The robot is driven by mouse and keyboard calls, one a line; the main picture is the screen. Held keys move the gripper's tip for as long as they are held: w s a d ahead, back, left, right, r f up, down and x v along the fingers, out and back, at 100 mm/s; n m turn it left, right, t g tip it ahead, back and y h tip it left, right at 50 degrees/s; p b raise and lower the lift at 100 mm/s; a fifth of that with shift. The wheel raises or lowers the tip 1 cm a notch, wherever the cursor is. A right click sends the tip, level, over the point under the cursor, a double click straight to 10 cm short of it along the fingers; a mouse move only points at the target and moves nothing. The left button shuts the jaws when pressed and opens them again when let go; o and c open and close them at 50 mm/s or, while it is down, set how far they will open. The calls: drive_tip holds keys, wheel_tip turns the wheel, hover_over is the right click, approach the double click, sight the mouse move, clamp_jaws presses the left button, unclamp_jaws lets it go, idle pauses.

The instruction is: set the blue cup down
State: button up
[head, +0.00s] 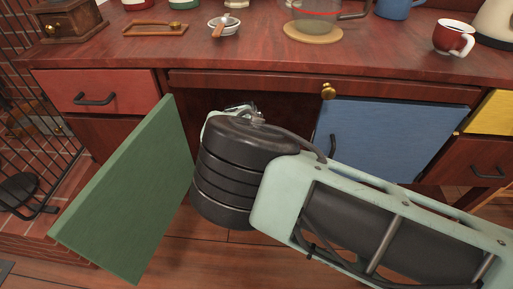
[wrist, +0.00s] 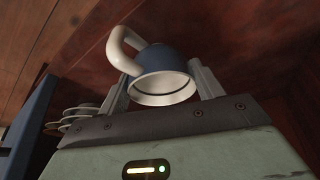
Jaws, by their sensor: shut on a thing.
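The blue cup (wrist: 163,64), with a white looped handle (wrist: 122,48) to its left, is between the fingers of my gripper (wrist: 160,84) in the wrist view. My gripper is shut on it. A pale ring on the cup faces the camera; I cannot tell whether it is the rim or the base. In the head view my arm reaches into the open cabinet under the counter, and its links hide the gripper and held cup.
A green door (head: 132,195) stands open left of my arm; a blue door (head: 378,138) is to its right. Pale stacked dishes (wrist: 80,118) show in the wrist view. The counter (head: 230,62) holds a red cup (head: 452,37) and another blue cup (head: 393,8), with bare wood between things.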

drive_tip(key=o, duration=1.1)
drive_tip(key=shift+f, duration=0.1)
drive_tip(key=shift+c, duration=0.2)
